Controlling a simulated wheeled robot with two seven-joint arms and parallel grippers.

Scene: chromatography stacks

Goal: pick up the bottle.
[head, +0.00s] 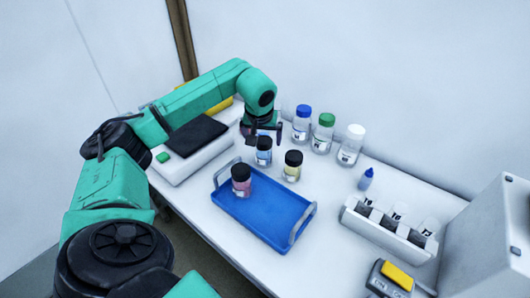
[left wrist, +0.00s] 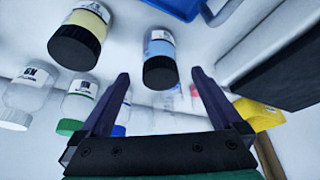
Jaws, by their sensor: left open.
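The task does not say which bottle. A bottle with a blue label and black cap (head: 264,158) stands on the white table behind the tray. In the left wrist view this blue bottle (left wrist: 160,48) shows between the fingertips in the picture. My left gripper (head: 264,134) is open and empty, close to its cap; contact cannot be told. A yellow bottle with black cap (head: 292,174) stands to the right, also in the left wrist view (left wrist: 84,28). A pink bottle with black cap (head: 241,187) stands in the blue tray (head: 262,220). My right gripper is not in view.
Behind stand bottles with blue (head: 301,128), green (head: 323,138) and white (head: 350,150) caps. A small blue dropper bottle (head: 366,180), a white rack (head: 385,232) and a grey machine (head: 490,245) are at right. A white device with dark top (head: 194,150) is at left.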

